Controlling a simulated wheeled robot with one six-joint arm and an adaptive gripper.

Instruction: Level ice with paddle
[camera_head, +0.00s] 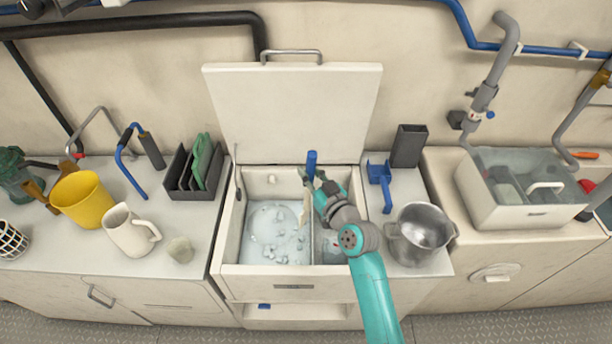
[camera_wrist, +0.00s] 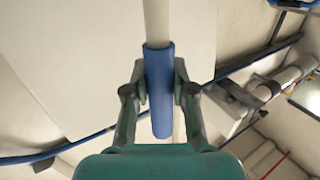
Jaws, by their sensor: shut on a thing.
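My gripper (camera_head: 311,184) is over the open ice chest, near its middle divider. It is shut on the blue handle of the paddle (camera_head: 312,160). In the wrist view the blue grip (camera_wrist: 159,90) sits between the two fingers, with a pale shaft running on from it. A pale part of the paddle shows below the gripper, at the divider; how deep it reaches is hard to tell. The ice (camera_head: 272,226) fills the left compartment with a lumpy, pale surface. More ice lies in the right compartment, partly hidden by my arm. The chest's lid (camera_head: 293,108) stands open behind.
A metal pot (camera_head: 420,232) stands right of the chest, near my arm. A dark box (camera_head: 408,146) and a blue holder (camera_head: 380,180) are behind it. A white jug (camera_head: 130,231), a yellow pitcher (camera_head: 84,199) and a dark rack (camera_head: 193,172) stand left.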

